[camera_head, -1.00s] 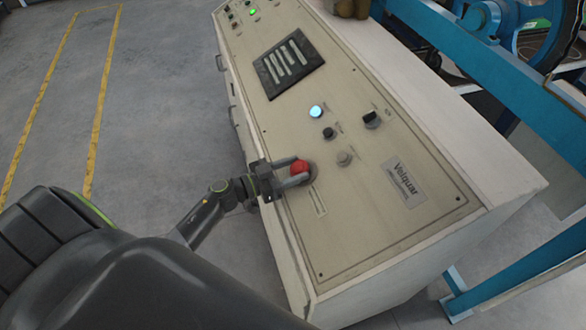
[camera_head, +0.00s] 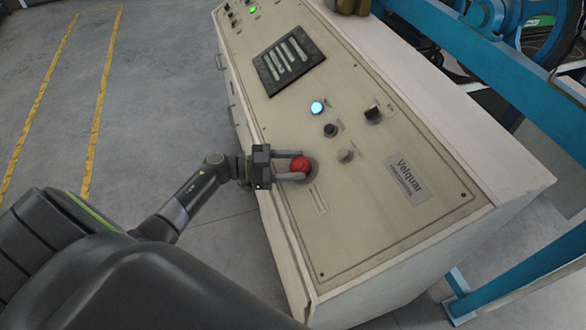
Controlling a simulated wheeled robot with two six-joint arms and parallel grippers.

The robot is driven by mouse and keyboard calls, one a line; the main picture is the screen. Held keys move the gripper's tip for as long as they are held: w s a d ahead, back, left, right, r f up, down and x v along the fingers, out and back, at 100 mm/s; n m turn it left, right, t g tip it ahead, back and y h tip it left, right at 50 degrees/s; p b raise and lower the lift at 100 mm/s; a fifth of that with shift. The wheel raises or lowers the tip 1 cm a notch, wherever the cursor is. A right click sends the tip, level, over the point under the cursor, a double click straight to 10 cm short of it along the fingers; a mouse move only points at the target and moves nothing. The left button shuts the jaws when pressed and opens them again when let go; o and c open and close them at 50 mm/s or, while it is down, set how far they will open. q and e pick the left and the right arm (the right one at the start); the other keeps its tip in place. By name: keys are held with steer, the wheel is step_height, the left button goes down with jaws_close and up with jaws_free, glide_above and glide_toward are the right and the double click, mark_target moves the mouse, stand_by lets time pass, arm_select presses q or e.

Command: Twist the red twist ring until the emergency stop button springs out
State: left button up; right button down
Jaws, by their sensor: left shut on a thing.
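The red emergency stop button with its twist ring (camera_head: 299,164) sits on the sloping beige control panel (camera_head: 370,235), near its left edge. My left gripper (camera_head: 297,165) reaches in from the left, with one finger on the upper side of the red ring and one on the lower side. It is shut on the ring. A grey round base shows around the right side of the button. I cannot tell from this view whether the button is pressed in or out. My right gripper is not in view.
A lit blue-white button (camera_head: 317,108), a black knob (camera_head: 330,130), a grey button (camera_head: 346,155) and a black selector switch (camera_head: 373,113) stand near the ring. A dark vent (camera_head: 289,62) lies farther up. Blue machine framing (camera_head: 470,60) stands behind. Open floor lies left.

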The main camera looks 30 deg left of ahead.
arm_select(q)
steer(key=shift+a+m+g+h+b, duration=0.1)
steer(key=shift+m+g+h+b, duration=0.5)
steer(key=shift+m+g+b, duration=0.8)
steer(key=shift+m+g+p, duration=0.3)
steer(key=shift+m, duration=0.1)
steer(key=o, duration=1)
steer(key=shift+w, duration=0.1)
steer(key=shift+b+v, duration=2.9)
steer(key=shift+v, duration=5.8)
steer(key=shift+f, duration=0.15)
